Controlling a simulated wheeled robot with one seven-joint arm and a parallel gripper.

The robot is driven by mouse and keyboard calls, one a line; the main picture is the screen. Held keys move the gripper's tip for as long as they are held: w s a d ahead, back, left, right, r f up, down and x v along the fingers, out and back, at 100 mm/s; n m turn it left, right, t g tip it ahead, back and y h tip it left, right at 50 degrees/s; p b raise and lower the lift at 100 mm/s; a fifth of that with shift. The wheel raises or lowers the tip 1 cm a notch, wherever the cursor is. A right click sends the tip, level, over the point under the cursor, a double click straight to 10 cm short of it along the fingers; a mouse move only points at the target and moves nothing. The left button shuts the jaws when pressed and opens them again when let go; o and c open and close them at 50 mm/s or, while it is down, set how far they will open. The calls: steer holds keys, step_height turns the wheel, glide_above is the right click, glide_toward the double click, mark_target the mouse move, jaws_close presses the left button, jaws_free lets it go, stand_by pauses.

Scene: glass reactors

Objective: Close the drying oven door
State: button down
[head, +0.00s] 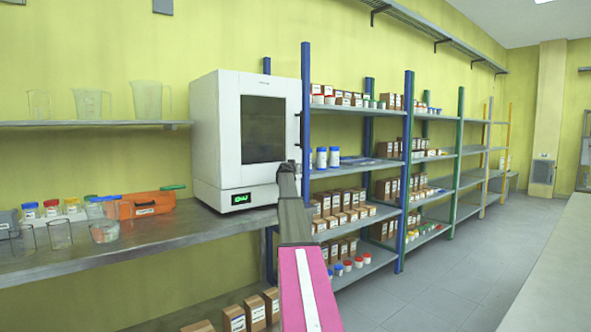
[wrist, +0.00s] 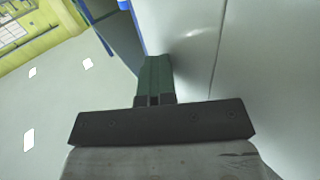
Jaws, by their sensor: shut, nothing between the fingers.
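The white drying oven (head: 205,130) stands on the metal bench against the yellow wall in the head view. Its front door (head: 262,177), with a dark window, looks flush with the body; I cannot tell whether it is fully shut. My gripper (head: 286,168) is at the door's lower right edge, fingers shut and empty. In the wrist view my gripper (wrist: 156,72) points along a pale grey surface (wrist: 240,60), likely the oven, with a thin seam line. I cannot tell whether the fingertips touch it. The arm hides part of the oven's lower right.
A blue-posted shelf (head: 305,90) with boxes and bottles stands right beside the oven. The bench (head: 170,234) holds an orange case (head: 148,205) and glassware on the left. Open grey floor (head: 440,280) lies to the right, with a pale counter (head: 550,275) at the far right.

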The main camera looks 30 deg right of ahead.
steer(key=shift+w+r, duration=0.2)
steer(key=shift+w, duration=0.4)
steer(key=s+d, duration=0.2)
steer(key=s, duration=1.3)
steer(key=shift+d+f, duration=0.2)
steer(key=s+a+f+n+g+y, duration=0.15)
steer(key=s+a+f, duration=0.25)
steer(key=a+f, duration=0.7)
steer(key=s+a+f+n+g+y, duration=0.1)
steer(key=s+a+f+g+y, duration=0.3)
steer(key=a+f, duration=0.7)
steer(key=s+a+f+n+y, duration=0.1)
steer(key=s+a+f, duration=0.55)
steer(key=f, duration=0.75)
steer(key=s+a+f+n+g+y, duration=0.2)
steer(key=s+a+f, duration=0.6)
steer(key=s+a, duration=0.5)
steer(key=s+a+f+n+g+y, duration=0.3)
steer(key=s+a+f, duration=0.6)
steer(key=s+a, duration=0.4)
steer(key=shift+s+a+f+g+y, duration=0.15)
steer(key=shift+s+a+g+y, duration=0.4)
steer(key=shift+g, duration=0.6)
steer(key=shift+w+d+n, duration=0.15)
steer(key=shift+w+n, duration=0.1)
